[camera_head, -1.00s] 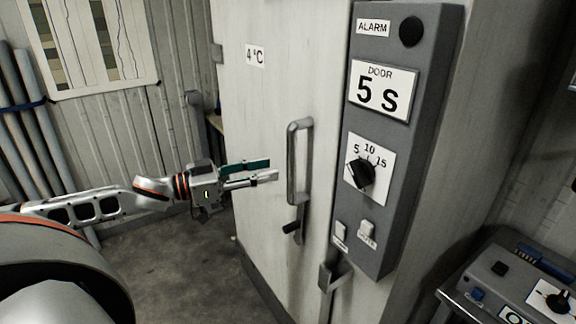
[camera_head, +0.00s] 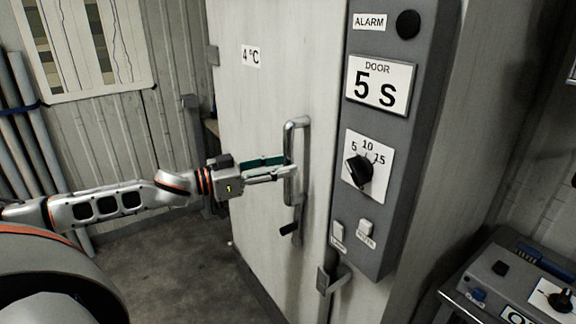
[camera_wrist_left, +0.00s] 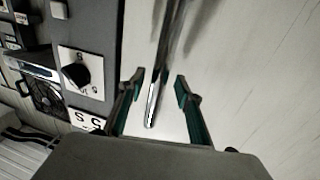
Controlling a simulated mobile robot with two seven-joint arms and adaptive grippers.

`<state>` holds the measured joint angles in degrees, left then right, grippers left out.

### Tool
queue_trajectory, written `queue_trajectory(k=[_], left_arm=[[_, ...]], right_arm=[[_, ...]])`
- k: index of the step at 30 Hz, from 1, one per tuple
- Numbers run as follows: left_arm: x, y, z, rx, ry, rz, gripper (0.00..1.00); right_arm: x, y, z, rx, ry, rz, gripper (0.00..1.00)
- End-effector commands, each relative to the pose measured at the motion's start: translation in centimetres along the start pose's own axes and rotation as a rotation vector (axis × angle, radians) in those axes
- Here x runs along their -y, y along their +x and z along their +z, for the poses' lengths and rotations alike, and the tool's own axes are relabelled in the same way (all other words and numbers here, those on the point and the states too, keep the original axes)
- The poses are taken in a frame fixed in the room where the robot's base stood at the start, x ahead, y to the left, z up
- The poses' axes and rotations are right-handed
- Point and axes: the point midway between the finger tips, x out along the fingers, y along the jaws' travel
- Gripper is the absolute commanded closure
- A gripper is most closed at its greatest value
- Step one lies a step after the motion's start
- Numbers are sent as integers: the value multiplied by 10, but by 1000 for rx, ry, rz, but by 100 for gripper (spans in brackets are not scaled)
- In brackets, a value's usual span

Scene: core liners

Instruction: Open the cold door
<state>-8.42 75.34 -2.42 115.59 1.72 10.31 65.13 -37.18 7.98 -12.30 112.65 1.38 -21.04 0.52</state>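The cold door (camera_head: 280,85) is a pale panel with a "4 °C" label, and it looks closed. Its metal bar handle (camera_head: 291,189) stands upright near the right side of the door. My left gripper (camera_head: 287,168) is at the middle of the handle, with its green-padded fingers pointing right. In the left wrist view, the two fingers (camera_wrist_left: 160,88) are apart, with the handle bar (camera_wrist_left: 162,75) running between them. Visible gaps show on both sides of the bar. My right gripper is not in view.
A grey control panel (camera_head: 400,135) right of the handle carries an alarm button, a "DOOR 5 S" sign (camera_head: 379,88) and a dial (camera_head: 358,170). A latch-like bracket (camera_head: 331,278) is below it. A console (camera_head: 515,280) stands at lower right. Floor (camera_head: 180,265) at left is clear.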

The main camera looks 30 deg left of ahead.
Motion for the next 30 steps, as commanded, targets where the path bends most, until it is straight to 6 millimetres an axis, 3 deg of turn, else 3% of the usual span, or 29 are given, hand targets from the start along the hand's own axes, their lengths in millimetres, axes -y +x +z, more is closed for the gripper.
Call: queue_trajectory(k=[10,24,28,30], left_arm=[[0,16,-2,-2,2,1,66],[-1,19,0,0,1,2,66],[-1,19,0,0,1,2,97],[-1,19,0,0,1,2,100]], right_arm=[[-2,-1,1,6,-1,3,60],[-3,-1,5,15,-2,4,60],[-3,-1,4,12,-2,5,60],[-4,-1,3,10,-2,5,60]])
